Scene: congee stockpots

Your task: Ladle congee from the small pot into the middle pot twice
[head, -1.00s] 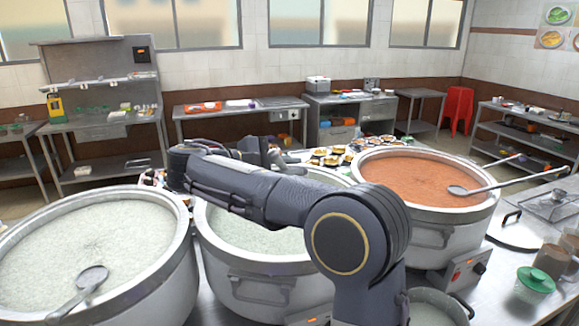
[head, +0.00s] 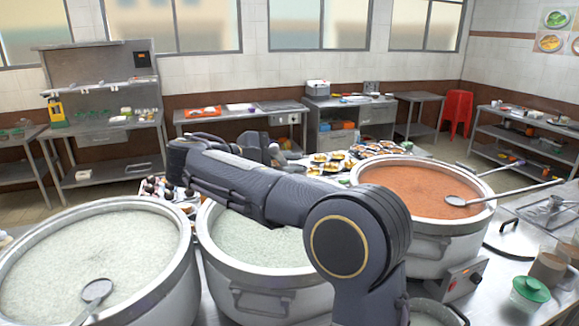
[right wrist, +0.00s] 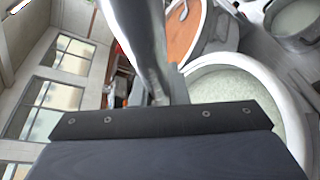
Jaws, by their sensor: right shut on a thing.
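The middle pot (head: 265,270) is a large steel pot of pale congee, partly hidden behind my right arm. It also shows in the right wrist view (right wrist: 245,85). The small pot (head: 440,312) stands at the bottom, mostly hidden by my arm; a smaller pot of pale congee shows at the top right of the right wrist view (right wrist: 296,18). My right gripper (head: 268,150) is behind the forearm, beyond the middle pot's far rim in the picture. It is shut on a grey metal ladle (right wrist: 140,45); its bowl is not clear. My left gripper is out of view.
A big congee pot (head: 100,255) with a ladle (head: 97,290) stands left. A pot of orange-red food (head: 410,190) with a ladle (head: 457,200) stands right. Small dishes (head: 335,160) lie behind. A green-lidded jar (head: 530,290) stands at the right front.

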